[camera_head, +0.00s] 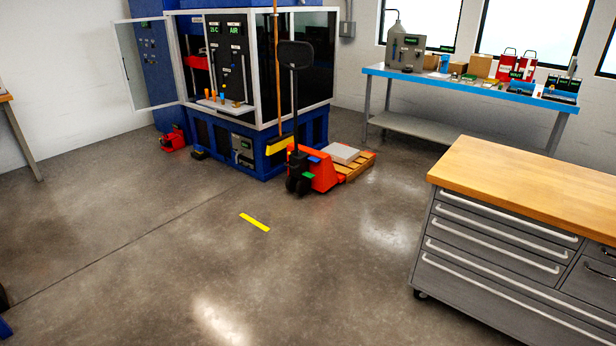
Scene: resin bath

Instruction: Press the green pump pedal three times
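A red-orange pallet jack (325,174) stands on the floor near the middle, in front of the blue machine. A small green piece (308,177) sits low on its near side, next to the dark wheels, and looks like the green pump pedal; it is too small to see its exact shape or how far it is pressed. A blue piece (314,159) sits higher on the jack. The jack's black handle (294,56) stands upright. Neither of my grippers is in view.
The jack's forks reach under a wooden pallet (357,167) with a grey block (342,153). A blue machine (270,145) with an open door stands behind. A wood-topped drawer cabinet (500,243) is at right, a workbench (470,89) at back. Floor with a yellow strip (255,222) is clear in front.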

